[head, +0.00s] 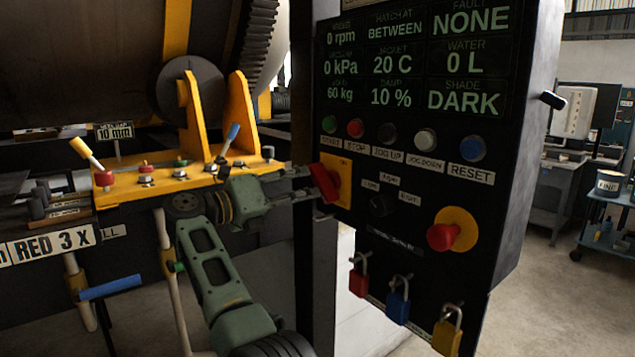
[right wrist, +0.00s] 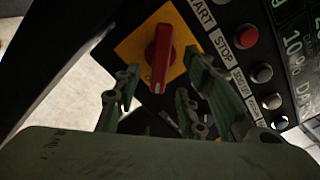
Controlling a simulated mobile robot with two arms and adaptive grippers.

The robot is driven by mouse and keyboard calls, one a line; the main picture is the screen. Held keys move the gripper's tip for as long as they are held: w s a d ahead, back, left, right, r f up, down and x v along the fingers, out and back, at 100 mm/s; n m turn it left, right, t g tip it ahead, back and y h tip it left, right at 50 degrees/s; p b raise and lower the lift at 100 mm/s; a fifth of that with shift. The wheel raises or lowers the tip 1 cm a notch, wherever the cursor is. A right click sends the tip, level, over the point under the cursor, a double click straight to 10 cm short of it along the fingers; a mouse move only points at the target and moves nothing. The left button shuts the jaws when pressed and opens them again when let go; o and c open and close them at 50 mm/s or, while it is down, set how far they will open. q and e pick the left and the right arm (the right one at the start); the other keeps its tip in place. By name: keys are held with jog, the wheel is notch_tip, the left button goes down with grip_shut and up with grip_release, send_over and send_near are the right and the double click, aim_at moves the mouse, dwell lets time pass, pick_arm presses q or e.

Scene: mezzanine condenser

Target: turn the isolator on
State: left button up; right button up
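The isolator is a red rotary handle (head: 324,183) on a yellow plate (head: 345,172) at the left side of the black control panel. In the head view the handle lies slanted, from upper left to lower right. My right gripper (head: 306,184) is in front of it. In the right wrist view the red handle (right wrist: 161,58) appears between the spread fingers of my right gripper (right wrist: 163,70), with a gap on each side. The gripper is open and holds nothing; contact with the handle is not visible. My left gripper is not in view.
Push buttons, including a red one (head: 355,128), sit above the isolator. A red emergency knob (head: 443,236) is to its right. Coloured padlocks, one blue (head: 398,302), hang below. A yellow bracket (head: 180,180) with small levers stands left of my right gripper.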

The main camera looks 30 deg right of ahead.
aim_at(317, 185)
jog(key=d+p, duration=0.1)
jog(key=d, duration=0.4)
jog(key=shift+w+d+r, duration=0.1)
jog(key=shift+w+d, duration=0.05)
jog(key=shift+d, duration=0.25)
jog(key=shift+d+p, duration=0.3)
jog(key=shift+w+d, duration=0.1)
jog(key=shift+d, duration=0.15)
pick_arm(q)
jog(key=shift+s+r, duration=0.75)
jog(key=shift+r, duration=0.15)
pick_arm(e)
grip_shut()
